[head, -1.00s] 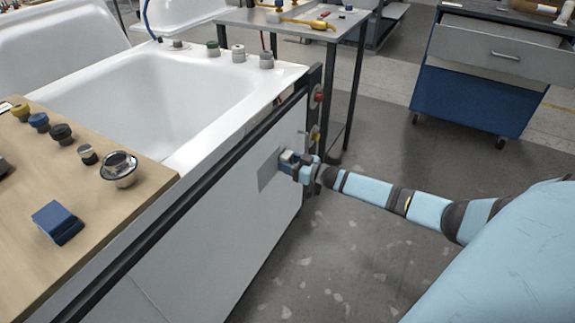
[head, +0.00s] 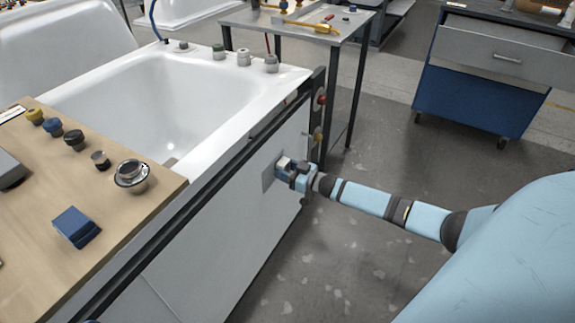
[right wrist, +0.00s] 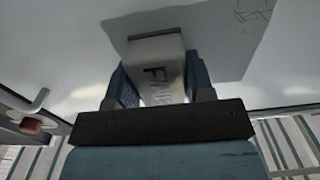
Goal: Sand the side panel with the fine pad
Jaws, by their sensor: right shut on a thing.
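The side panel (head: 222,225) is the white upright face of the bathtub unit, with a darker grey patch (head: 267,179) near its far end. The patch also shows in the right wrist view (right wrist: 222,55). My right gripper (head: 287,170) is at this patch, shut on the fine pad (right wrist: 160,72). The pad is a pale block with dark lettering, its far end against or very close to the grey patch; exact contact cannot be told. The gripper hides much of the pad in the head view. My left gripper is not in view.
A wooden board (head: 40,260) at left carries a blue block (head: 76,227), a metal drain fitting (head: 131,174) and several knobs. The white tub (head: 130,105) lies behind. A metal table (head: 300,22) and blue cabinet (head: 470,100) stand farther back. Floor right of the panel is clear.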

